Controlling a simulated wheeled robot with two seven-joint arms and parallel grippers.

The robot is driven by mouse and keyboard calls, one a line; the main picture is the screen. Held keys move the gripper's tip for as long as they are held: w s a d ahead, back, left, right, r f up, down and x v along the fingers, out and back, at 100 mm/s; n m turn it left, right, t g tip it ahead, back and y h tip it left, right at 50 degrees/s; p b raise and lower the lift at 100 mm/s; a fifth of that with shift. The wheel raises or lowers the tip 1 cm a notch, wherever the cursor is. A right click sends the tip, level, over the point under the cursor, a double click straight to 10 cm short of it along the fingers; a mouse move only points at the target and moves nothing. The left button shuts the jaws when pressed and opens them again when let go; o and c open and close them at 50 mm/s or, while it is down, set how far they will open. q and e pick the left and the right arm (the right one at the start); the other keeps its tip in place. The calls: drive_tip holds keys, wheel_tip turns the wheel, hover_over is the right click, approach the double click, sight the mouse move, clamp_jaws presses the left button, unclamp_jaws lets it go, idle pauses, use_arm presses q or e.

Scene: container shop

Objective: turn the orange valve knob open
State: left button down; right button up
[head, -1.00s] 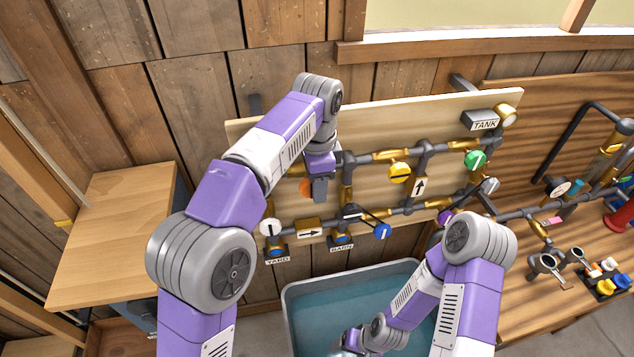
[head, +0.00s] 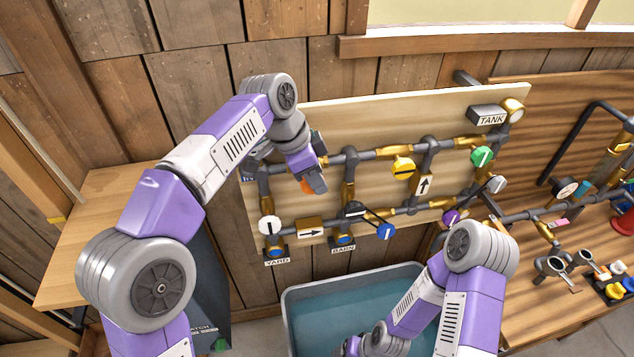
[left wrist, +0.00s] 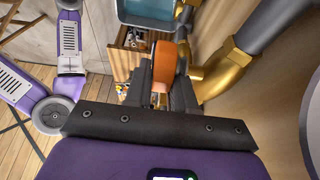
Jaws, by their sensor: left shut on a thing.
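The orange valve knob (head: 306,187) is on the upper left of the pipe board and is mostly hidden behind my left gripper (head: 316,182) in the head view. In the left wrist view the orange knob (left wrist: 163,62) sits between the two dark fingers, next to a brass valve body (left wrist: 228,72). My left gripper (left wrist: 162,88) is shut on the knob. My right arm reaches down over the blue tub, and its gripper cannot be made out.
The pipe board (head: 330,115) also carries a white knob (head: 269,225), a blue knob (head: 386,231), a yellow knob (head: 403,169), a green knob (head: 482,156) and a purple knob (head: 451,216). A water tub (head: 300,287) stands below. A workbench with parts is at the right.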

use_arm(q)
drive_tip(key=c, duration=1)
unclamp_jaws()
drive_tip(key=shift+c, duration=0.2)
drive_tip(key=p+v, duration=0.1)
drive_tip(key=v, duration=0.6)
drive_tip(key=shift+a+r+p, duration=0.1)
drive_tip(key=shift+r+p, duration=0.2)
drive_tip(key=shift+p, duration=0.1)
